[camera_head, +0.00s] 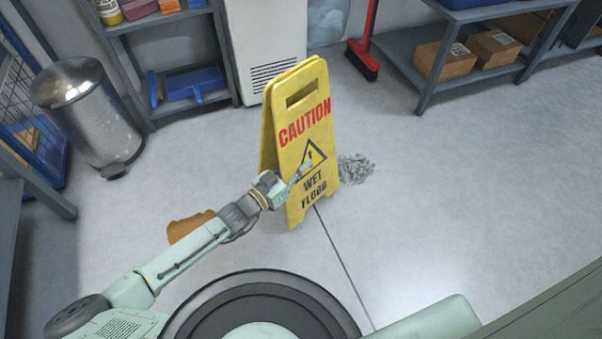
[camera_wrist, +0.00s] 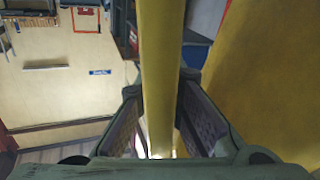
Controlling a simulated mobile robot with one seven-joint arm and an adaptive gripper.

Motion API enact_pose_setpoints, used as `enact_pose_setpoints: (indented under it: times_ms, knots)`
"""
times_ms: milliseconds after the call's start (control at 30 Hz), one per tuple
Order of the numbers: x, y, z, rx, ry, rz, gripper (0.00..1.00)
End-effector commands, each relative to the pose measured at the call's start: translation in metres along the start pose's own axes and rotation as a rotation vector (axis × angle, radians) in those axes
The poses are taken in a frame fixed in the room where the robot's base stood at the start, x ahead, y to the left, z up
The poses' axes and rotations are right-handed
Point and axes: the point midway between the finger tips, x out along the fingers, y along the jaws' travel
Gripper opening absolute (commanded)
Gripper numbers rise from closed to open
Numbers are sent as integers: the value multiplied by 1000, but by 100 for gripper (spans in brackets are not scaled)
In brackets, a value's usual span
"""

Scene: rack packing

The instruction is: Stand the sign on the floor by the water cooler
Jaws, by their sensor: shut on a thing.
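The yellow sign (camera_head: 301,104), lettered "CAUTION WET FLOOR", is upright with its panels close together. My gripper (camera_head: 302,172) is at its lower half, over the printed triangle. In the wrist view, a yellow panel (camera_wrist: 160,75) of the sign runs between my two fingers (camera_wrist: 160,130), and they are shut on it. Another yellow panel (camera_wrist: 265,80) fills the right side of that view. I cannot tell whether the sign's feet touch the floor. A white vented cabinet (camera_head: 276,40), apparently the water cooler, stands behind the sign, partly hidden by it.
A grey patch of debris (camera_head: 356,168) lies right of the sign. A metal bin (camera_head: 90,115) and a shelf with a blue dustpan (camera_head: 196,84) stand at left. A red broom (camera_head: 364,55) and a shelf with boxes (camera_head: 446,61) are behind right. The right floor is clear.

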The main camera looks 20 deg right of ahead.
Motion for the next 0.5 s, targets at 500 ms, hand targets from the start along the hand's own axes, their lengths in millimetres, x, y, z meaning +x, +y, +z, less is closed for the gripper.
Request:
enact_pose_setpoints:
  times_ms: [500]
  knots:
    - [0, -4, 31, 2, 6, 2, 0]
